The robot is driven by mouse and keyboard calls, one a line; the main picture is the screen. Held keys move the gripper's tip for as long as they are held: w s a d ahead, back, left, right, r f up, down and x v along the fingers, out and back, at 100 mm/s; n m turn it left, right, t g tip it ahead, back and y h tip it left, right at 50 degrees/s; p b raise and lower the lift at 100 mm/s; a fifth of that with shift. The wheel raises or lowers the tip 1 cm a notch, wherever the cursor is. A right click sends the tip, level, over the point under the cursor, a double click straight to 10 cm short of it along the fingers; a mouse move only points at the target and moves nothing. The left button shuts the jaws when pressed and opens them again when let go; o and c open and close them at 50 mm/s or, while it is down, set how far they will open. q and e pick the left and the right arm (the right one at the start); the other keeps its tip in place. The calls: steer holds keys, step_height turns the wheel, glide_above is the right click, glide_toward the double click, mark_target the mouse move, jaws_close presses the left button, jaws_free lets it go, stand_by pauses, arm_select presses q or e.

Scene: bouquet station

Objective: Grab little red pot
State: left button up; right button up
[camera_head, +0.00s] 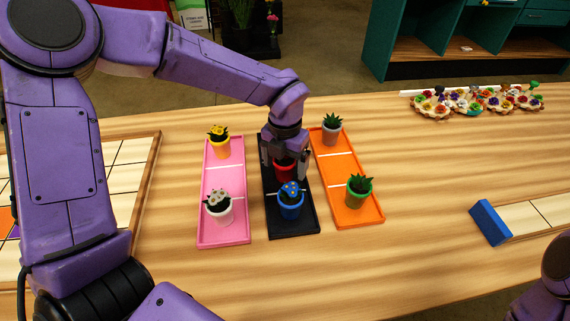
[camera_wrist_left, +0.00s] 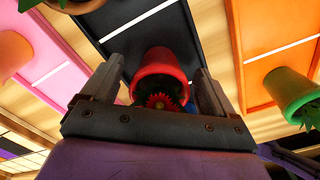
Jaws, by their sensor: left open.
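The little red pot (camera_head: 285,171) stands in the middle part of the black tray (camera_head: 308,212), under my left gripper (camera_head: 285,165). In the left wrist view the red pot (camera_wrist_left: 160,75) lies between the two fingers of my left gripper (camera_wrist_left: 155,90), with a red toothed flower (camera_wrist_left: 160,101) on its top. The fingers are open, one on each side of the pot. A gap shows on each side in the wrist view. In the head view the gripper hides the top of the pot.
A blue pot (camera_head: 290,203) stands just in front on the black tray. An orange tray (camera_head: 362,214) at right holds grey (camera_head: 331,133) and green (camera_head: 358,193) pots.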

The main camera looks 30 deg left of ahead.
arm_select(q)
steer(key=shift+s+f, duration=0.1)
steer(key=shift+f, duration=0.2)
steer(key=c, duration=1.4)
